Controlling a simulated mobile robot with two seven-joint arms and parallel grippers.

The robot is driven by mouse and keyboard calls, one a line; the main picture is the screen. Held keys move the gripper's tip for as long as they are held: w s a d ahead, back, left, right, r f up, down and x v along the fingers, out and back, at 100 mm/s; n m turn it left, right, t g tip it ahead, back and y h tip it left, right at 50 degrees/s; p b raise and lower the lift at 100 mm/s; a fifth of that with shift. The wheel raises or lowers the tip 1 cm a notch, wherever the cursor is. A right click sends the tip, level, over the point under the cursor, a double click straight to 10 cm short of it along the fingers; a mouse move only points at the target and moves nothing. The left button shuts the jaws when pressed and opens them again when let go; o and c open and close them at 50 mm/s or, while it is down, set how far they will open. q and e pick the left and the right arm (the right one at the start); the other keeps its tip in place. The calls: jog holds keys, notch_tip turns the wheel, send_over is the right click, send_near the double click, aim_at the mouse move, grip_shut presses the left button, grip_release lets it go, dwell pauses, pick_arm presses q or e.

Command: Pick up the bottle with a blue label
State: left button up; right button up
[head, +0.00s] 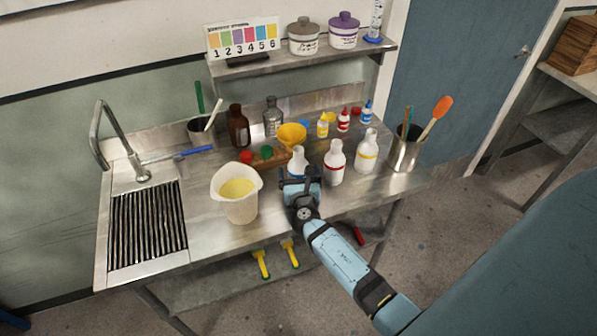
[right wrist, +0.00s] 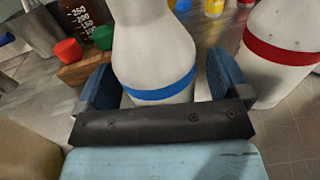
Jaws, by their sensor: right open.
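The white bottle with a blue label (head: 297,160) stands upright on the steel bench, its lower part largely hidden behind my right gripper (head: 300,180). In the right wrist view the bottle (right wrist: 155,45) stands between the two blue fingers of the gripper (right wrist: 160,82), and its blue band shows just above the dark palm bar. The fingers are open, one on each side of the bottle; a gap shows at the right finger. My left gripper is not in view.
A white bottle with a red label (head: 334,164) stands close to the right, and a yellow-label one (head: 367,152) beyond it. A yellow funnel (head: 292,134) is behind. A pitcher of yellow liquid (head: 238,205) stands left. A tool pot (head: 405,150) is at the right.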

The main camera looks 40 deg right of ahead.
jog(key=c, duration=1.1)
jog(key=shift+c, duration=0.3)
jog(key=shift+r, duration=0.15)
